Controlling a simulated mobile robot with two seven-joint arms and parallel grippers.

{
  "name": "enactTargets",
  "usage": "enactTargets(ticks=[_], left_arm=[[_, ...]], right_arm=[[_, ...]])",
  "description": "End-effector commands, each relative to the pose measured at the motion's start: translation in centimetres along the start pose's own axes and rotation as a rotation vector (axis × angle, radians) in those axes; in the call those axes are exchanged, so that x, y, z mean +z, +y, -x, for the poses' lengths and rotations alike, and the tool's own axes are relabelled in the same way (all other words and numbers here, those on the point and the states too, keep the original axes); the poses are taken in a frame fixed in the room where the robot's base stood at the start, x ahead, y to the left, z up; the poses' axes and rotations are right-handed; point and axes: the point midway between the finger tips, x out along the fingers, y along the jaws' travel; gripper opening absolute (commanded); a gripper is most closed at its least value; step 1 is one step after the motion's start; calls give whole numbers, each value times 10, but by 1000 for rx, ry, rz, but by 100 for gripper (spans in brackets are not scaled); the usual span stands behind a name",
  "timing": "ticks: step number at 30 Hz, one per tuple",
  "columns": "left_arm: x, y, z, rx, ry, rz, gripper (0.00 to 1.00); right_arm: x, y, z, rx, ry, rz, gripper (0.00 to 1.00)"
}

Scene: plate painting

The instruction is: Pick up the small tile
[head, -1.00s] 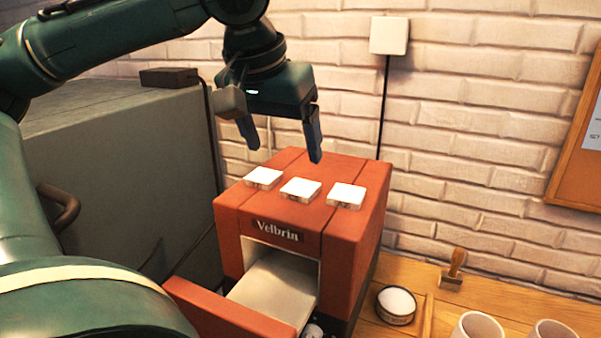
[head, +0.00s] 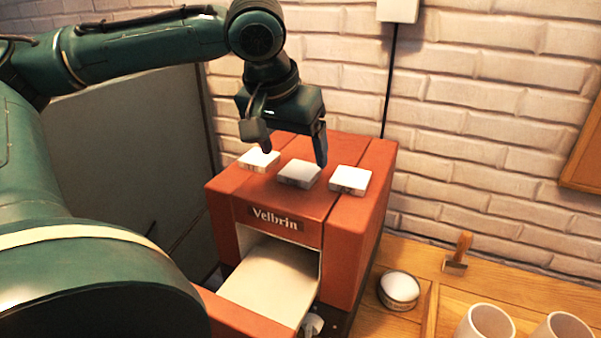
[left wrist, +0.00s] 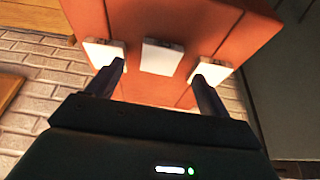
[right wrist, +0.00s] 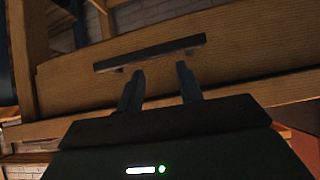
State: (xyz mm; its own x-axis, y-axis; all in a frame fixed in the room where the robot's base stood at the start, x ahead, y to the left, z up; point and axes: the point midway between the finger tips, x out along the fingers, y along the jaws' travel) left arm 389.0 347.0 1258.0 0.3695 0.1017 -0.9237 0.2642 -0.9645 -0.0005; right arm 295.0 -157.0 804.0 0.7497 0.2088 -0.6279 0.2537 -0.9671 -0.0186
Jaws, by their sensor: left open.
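Three small white tiles lie in a row on top of the red kiln (head: 345,255): a left tile (head: 258,160), a middle tile (head: 299,174) and a right tile (head: 350,180). I cannot tell which one is the task's tile. My left gripper (head: 294,157) is open and empty, pointing down just above the row. In the left wrist view, the middle tile (left wrist: 162,57) lies between its fingertips (left wrist: 158,72), and each finger overlaps an outer tile. My right gripper (right wrist: 160,72) is open and empty, facing a wooden surface with a dark bar.
The kiln, labelled Velbrin, has its front open with a pale slab (head: 275,278) inside. A round white-topped pot (head: 398,288), a wooden-handled stamp (head: 458,252) and two white cups (head: 486,325) stand on the wooden table to the right. A brick wall rises behind.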

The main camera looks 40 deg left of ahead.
Motion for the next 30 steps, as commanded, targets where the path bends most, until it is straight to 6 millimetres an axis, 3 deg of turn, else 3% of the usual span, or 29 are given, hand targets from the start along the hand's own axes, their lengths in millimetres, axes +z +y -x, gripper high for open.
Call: enactTargets(ticks=[10, 19, 30], left_arm=[[-5, -2, -45, 0, -5, 1, 80], [-5, -2, -50, 0, 0, 2, 80], [-5, -2, -50, 0, 0, 2, 51]], right_arm=[[0, 0, 0, 0, -1, 0, 36], [0, 0, 0, 0, -1, -1, 36], [0, 0, 0, 0, -1, -2, 36]])
